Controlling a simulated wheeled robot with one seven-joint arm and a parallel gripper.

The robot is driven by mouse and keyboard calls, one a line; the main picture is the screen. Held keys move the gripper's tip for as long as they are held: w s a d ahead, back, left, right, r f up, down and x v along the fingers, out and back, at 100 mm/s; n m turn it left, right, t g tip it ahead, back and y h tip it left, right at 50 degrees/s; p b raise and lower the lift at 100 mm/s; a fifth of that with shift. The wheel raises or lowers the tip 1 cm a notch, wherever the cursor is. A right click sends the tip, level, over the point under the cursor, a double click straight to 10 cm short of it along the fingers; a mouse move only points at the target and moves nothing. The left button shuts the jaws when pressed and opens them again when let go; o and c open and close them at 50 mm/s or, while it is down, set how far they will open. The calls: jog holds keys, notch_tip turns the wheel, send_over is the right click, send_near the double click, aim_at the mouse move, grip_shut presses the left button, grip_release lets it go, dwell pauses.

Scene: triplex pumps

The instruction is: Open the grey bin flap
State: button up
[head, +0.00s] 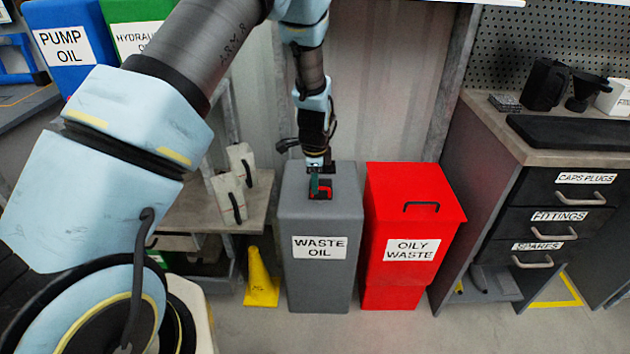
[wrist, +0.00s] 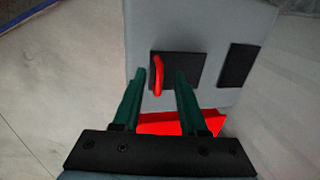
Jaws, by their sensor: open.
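The grey bin (head: 320,272), labelled WASTE OIL, stands upright on the floor; its grey top also shows in the wrist view (wrist: 205,25). A black square flap (wrist: 193,66) with a red handle (wrist: 157,84) sits on that top. The flap lies flat and looks closed. In the head view, my gripper (head: 314,184) points down over the bin top and partly hides the flap and red handle. In the wrist view, the two green fingers of my gripper (wrist: 160,73) are apart, with the handle showing between their tips. I cannot tell whether they touch it.
A red OILY WASTE bin (head: 408,210) stands close on the right of the grey bin. A drawer cabinet (head: 545,215) stands farther right, and a shelf (head: 200,212) is on the left.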

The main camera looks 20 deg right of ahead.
jog(key=shift+f, duration=0.25)
grip_shut()
dwell(1.4)
